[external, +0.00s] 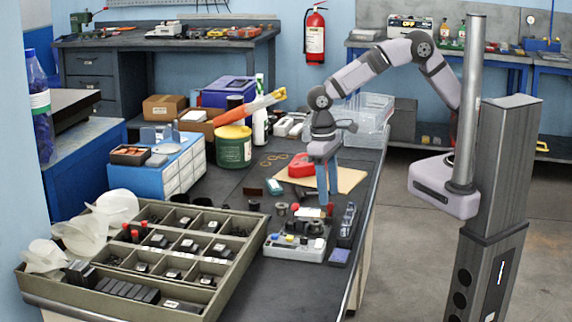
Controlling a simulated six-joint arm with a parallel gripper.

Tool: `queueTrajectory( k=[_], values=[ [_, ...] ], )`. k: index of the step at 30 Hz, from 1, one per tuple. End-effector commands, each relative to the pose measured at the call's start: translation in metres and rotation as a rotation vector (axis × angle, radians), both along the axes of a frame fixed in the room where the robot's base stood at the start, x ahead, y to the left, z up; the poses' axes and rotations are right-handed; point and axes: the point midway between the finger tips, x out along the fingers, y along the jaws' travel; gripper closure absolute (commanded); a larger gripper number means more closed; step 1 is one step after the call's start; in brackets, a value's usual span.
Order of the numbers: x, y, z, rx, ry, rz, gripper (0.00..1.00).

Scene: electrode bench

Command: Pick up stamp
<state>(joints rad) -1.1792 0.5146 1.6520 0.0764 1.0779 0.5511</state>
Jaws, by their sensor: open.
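My gripper (327,193) points straight down over the right part of the dark workbench, with its fingers open. Nothing shows between the fingers. The tips are just above or behind a cluster of small parts and a light tray (293,252) with knobs and blocks on it. No item can be told for certain as the stamp at this size. Small candidates near my gripper are a teal block (274,187) to its left and a small red piece (329,210) by the tips. My fingers may hide part of what lies behind them.
A large compartment tray (225,260) with dark parts fills the bench's front left. A green tub (233,147) and a clear bin (362,123) stand further back. Bare bench shows left of the paper.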

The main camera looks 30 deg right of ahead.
Motion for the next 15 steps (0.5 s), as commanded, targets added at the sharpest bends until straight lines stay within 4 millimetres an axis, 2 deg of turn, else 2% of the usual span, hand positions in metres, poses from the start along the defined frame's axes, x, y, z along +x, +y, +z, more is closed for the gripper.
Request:
queueTrajectory(
  k=[8,15],
  values=[
    [-0.002,-0.001,-0.009,-0.001,0.0,0.001,0.5],
    [-0.007,-0.002,-0.038,-0.003,0.001,0.0,0.5]
  ],
)
